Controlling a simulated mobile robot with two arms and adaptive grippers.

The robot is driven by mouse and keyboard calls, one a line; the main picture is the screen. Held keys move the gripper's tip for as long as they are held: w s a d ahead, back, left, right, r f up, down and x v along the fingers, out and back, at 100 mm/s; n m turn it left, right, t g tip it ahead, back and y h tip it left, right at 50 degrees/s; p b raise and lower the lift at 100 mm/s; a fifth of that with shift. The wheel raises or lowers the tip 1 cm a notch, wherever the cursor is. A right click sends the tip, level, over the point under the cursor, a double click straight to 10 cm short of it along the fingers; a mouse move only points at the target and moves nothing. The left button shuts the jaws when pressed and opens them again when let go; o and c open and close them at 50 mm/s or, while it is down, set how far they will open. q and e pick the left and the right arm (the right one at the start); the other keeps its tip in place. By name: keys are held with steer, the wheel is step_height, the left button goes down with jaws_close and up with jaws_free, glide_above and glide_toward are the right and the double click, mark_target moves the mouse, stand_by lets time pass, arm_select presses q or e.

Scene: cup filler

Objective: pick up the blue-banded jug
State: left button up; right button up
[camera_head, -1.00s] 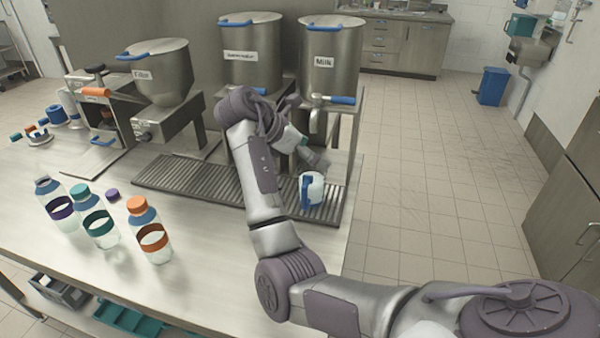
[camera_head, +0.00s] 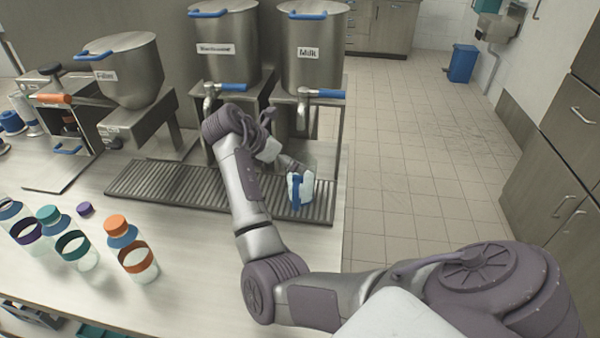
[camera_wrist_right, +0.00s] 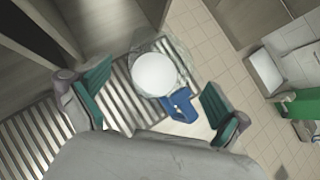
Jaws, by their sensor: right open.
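The blue-banded jug (camera_head: 307,187) stands on the slatted drip tray (camera_head: 160,186) under the Milk dispenser, its blue handle facing the front. In the right wrist view the jug (camera_wrist_right: 154,74) shows from above as a round white disc with a clear rim and blue handle. My right gripper (camera_head: 287,166) is just behind and left of the jug in the head view, partly hidden by it. In the right wrist view my right gripper (camera_wrist_right: 155,106) is open, with its green-padded fingers apart on either side of the jug; I see no contact. My left gripper is not in view.
The Milk dispenser (camera_head: 314,52) and a second dispenser (camera_head: 226,48) stand behind the tray, their taps overhanging it. Several capped bottles, one with an orange cap (camera_head: 117,224), stand at the front left. The counter's right edge is close to the jug, with open floor beyond.

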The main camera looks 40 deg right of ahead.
steer(key=x, duration=0.4)
steer(key=shift+s+p, duration=0.15)
steer(key=shift+p, duration=0.2)
steer(key=shift+d+f, duration=0.3)
steer(key=shift+f, duration=0.05)
steer(key=shift+a, duration=0.1)
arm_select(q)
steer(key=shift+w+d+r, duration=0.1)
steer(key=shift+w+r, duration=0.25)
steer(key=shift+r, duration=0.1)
arm_select(e)
steer(key=shift+r, duration=0.1)
steer(key=c, duration=1.6)
